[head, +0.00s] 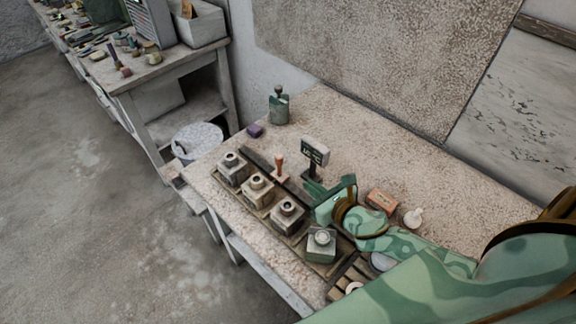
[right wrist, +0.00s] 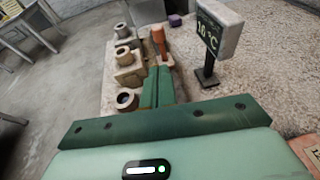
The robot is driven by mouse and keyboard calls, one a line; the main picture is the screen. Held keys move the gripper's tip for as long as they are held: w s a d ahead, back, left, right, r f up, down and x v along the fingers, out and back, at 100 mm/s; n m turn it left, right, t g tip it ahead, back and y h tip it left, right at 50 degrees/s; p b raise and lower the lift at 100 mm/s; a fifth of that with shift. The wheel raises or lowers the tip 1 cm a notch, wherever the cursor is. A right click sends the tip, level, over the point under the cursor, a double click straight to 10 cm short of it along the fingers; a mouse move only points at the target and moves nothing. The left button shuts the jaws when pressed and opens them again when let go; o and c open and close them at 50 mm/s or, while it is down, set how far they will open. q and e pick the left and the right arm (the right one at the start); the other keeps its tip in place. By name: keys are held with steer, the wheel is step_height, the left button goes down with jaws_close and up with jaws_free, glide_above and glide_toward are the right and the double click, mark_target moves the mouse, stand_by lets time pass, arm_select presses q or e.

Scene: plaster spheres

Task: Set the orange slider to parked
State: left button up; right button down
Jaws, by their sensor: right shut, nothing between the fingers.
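The orange slider (head: 279,165) is an upright peg with a wider head. It stands on a dark rail (head: 259,160) that runs along the table behind a row of blocks. In the right wrist view the slider (right wrist: 159,42) rises just beyond my fingertips; I cannot tell whether they touch it. My right gripper (head: 311,187) is shut and empty, low over the rail on the slider's right side. It also shows in the right wrist view (right wrist: 158,84). My gripper hides the rail's right part. No parked mark is readable. My left gripper is not in view.
Several blocks with round tops (head: 257,187) stand in a row in front of the rail. A small display reading 10 °C (head: 315,151) stands close behind. An orange-brown box (head: 382,200) and white bottle (head: 413,218) lie right. The table's back is mostly clear.

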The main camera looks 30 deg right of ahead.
mark_target(281, 163)
steer(key=x, duration=0.6)
steer(key=r+x, duration=0.1)
steer(key=x, duration=0.2)
steer(key=shift+w+a+f, duration=0.1)
steer(key=shift+w+f, duration=0.05)
steer(key=shift+w, duration=0.3)
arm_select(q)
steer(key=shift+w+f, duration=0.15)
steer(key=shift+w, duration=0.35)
arm_select(e)
steer(key=shift+w+a, duration=0.1)
steer(key=shift+w, duration=0.35)
